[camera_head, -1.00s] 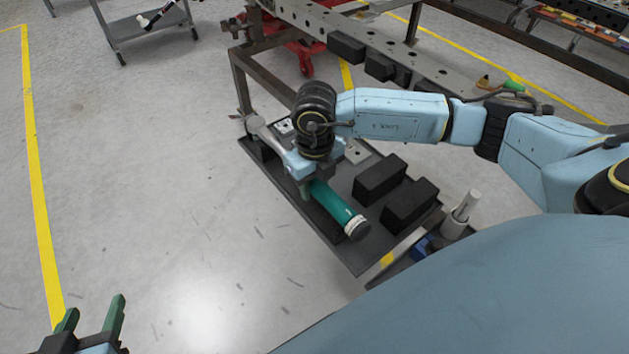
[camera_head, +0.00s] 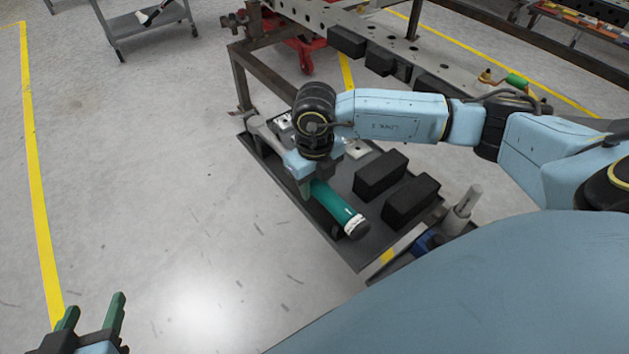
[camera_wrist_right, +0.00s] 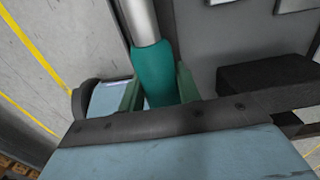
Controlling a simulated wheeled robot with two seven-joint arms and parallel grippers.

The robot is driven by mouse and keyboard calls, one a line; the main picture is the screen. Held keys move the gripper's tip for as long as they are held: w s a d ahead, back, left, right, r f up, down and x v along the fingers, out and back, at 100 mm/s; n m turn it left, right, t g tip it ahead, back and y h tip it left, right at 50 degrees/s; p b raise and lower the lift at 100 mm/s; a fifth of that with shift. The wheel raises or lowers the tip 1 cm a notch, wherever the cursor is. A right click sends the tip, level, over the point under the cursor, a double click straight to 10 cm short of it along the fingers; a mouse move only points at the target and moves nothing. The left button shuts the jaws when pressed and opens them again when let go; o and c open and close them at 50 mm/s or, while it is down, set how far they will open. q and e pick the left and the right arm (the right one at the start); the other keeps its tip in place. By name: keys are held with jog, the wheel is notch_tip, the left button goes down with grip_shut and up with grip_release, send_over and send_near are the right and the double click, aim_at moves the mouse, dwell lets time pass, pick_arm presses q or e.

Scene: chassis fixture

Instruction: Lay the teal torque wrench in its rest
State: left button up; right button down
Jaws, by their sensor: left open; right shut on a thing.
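The torque wrench has a teal handle (camera_head: 336,206) with a dark end cap and a grey metal shaft. My right gripper (camera_head: 308,184) is shut on the upper part of the handle, and the wrist view shows its green fingers (camera_wrist_right: 160,88) on both sides of it. The wrench lies lengthwise over the left side of a dark grey tray (camera_head: 350,252), head toward the far left corner. I cannot tell whether it touches the tray. My arm hides part of the shaft, and I cannot make out the rest clearly. My left gripper (camera_head: 92,312) is open and empty at the bottom left.
Two black blocks (camera_head: 380,174) (camera_head: 410,200) stand on the tray right of the wrench. A grey cylinder (camera_head: 465,205) stands beyond its near right corner. A steel frame with a perforated beam (camera_head: 400,50) lies behind. The floor (camera_head: 150,200) at left is clear.

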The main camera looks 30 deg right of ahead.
jog(key=shift+r, duration=0.15)
jog(key=c, duration=1)
grip_release()
jog(key=shift+c, duration=0.2)
jog(key=shift+o, duration=0.7)
notch_tip(320, 180, up, 9)
jog(key=p, duration=0.7)
